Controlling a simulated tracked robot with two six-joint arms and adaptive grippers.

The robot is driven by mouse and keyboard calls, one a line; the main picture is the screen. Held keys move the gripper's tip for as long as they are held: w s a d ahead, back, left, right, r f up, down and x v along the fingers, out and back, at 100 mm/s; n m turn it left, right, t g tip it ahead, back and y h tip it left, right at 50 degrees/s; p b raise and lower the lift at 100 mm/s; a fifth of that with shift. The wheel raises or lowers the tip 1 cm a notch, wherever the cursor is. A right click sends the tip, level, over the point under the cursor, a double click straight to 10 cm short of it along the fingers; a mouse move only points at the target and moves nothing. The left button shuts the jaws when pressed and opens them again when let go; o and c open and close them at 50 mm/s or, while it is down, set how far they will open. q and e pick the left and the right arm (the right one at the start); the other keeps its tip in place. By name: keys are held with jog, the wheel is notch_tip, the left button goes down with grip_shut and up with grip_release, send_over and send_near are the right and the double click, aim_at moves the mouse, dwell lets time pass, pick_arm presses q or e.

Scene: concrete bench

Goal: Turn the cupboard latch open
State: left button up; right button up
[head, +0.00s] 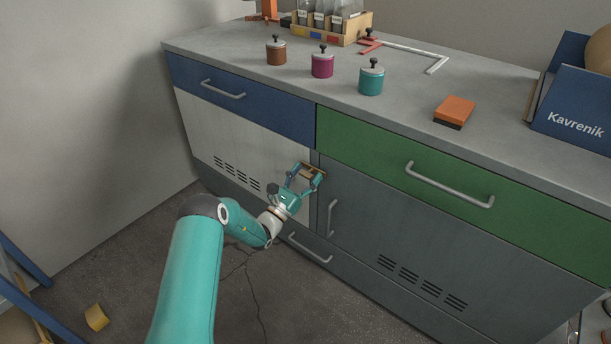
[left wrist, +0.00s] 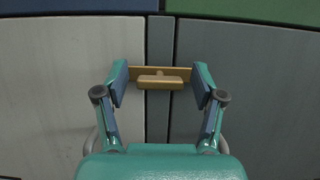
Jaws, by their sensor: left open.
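The cupboard latch (left wrist: 160,83) is a brass-coloured bar on a thin plate. It lies level across the strip between the white door (left wrist: 70,90) and the dark grey door (left wrist: 255,85). In the head view the latch (head: 313,169) sits just below the drawers, partly hidden by my gripper. My left gripper (left wrist: 160,84) is open, with one finger on each side of the latch bar and a gap showing at both ends. In the head view the left gripper (head: 306,175) is at the cupboard front. My right gripper is not in view.
A blue drawer (head: 240,100) and a green drawer (head: 450,180) with protruding handles are above the doors. A vertical handle (head: 332,217) stands on the grey door close to my gripper. Jars, an orange block (head: 455,110) and a blue box (head: 570,115) are on the bench top.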

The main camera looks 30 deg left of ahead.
pick_arm(q)
jog(key=c, duration=1.2)
jog(key=shift+o, duration=0.2)
jog(key=shift+f+m, duration=0.1)
jog(key=shift+m, duration=0.2)
jog(key=m+h+b, duration=0.1)
jog(key=m, duration=0.1)
jog(key=m+h+b, duration=0.1)
jog(key=m, duration=0.1)
jog(key=shift+f+m+g+h, duration=0.1)
jog(key=shift+m+g+h, duration=0.2)
jog(key=shift+m+g, duration=0.1)
jog(key=m+g+h+b, duration=0.1)
jog(key=m, duration=0.1)
jog(key=m+h+b, duration=0.1)
jog(key=m, duration=0.2)
jog(key=m+g+h+b, duration=0.1)
jog(key=m+b, duration=0.1)
jog(key=m, duration=0.1)
jog(key=shift+g, duration=0.3)
jog(key=m+b, duration=0.1)
jog(key=m, duration=0.1)
jog(key=m+g+h+b, duration=0.1)
jog(key=m, duration=0.1)
jog(key=shift+d+f+m+g, duration=0.1)
jog(key=shift+m+g, duration=0.2)
jog(key=shift+d+m+g+b, duration=0.1)
jog(key=shift+m+g+b, duration=0.7)
jog(key=shift+m+b, duration=1.3)
jog(key=shift+y, duration=0.3)
